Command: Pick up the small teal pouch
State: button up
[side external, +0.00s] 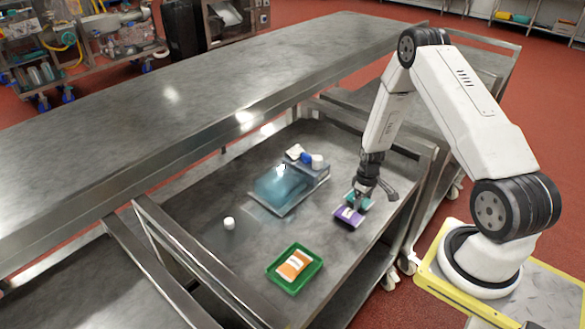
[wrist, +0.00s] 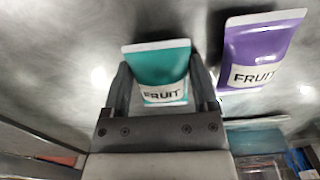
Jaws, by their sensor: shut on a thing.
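The small teal pouch (wrist: 158,66) has a white label reading FRUIT and sits between the two fingers of my gripper (wrist: 160,88) in the wrist view. My gripper is shut on it, with a finger along each side. In the side external view the teal pouch (side external: 351,197) shows only in part under my gripper (side external: 362,197), close above the cart top. I cannot tell whether the pouch touches the surface. A purple pouch (side external: 348,217), also labelled FRUIT, lies close beside it; it is on the right in the wrist view (wrist: 259,50).
A green tray (side external: 272,276) holding an orange pouch (side external: 293,265) stands at the cart's front. Raised metal rims edge the cart (side external: 405,185).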

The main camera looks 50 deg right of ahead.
jog(key=shift+r, duration=0.2)
jog(key=shift+r, duration=0.9)
jog(key=s+a+r, duration=0.6)
jog(key=s+r, duration=0.4)
jog(key=s, duration=0.2)
jog(key=shift+a+r, duration=0.35)
jog(key=shift+r, duration=0.05)
jog(key=shift+s, duration=0.15)
